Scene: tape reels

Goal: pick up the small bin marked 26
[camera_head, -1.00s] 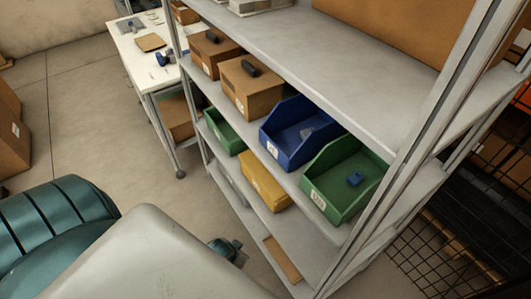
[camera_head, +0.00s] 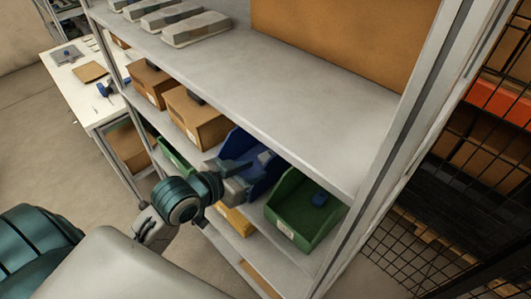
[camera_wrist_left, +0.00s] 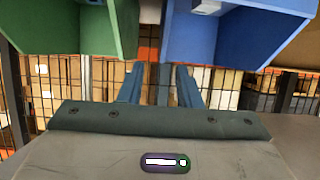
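A blue bin (camera_head: 262,168) and a larger-looking green bin (camera_head: 306,209) stand side by side on the shelf. Each has a white front label, but I cannot read a number on any bin. A yellow bin (camera_head: 236,219) is lower down, and another green bin (camera_head: 175,155) is partly hidden behind my left arm. My left gripper (camera_head: 238,180) is in front of the blue bin, covering part of it. In the left wrist view the gripper's fingers (camera_wrist_left: 158,75) are apart with nothing held, and the green bin (camera_wrist_left: 112,28) and blue bin (camera_wrist_left: 238,38) show beyond. My right gripper is out of view.
The grey upper shelf board (camera_head: 250,75) overhangs the bins. A shelf post (camera_head: 395,150) rises at right, beside a wire mesh (camera_head: 450,225). A white table (camera_head: 84,92) is behind.

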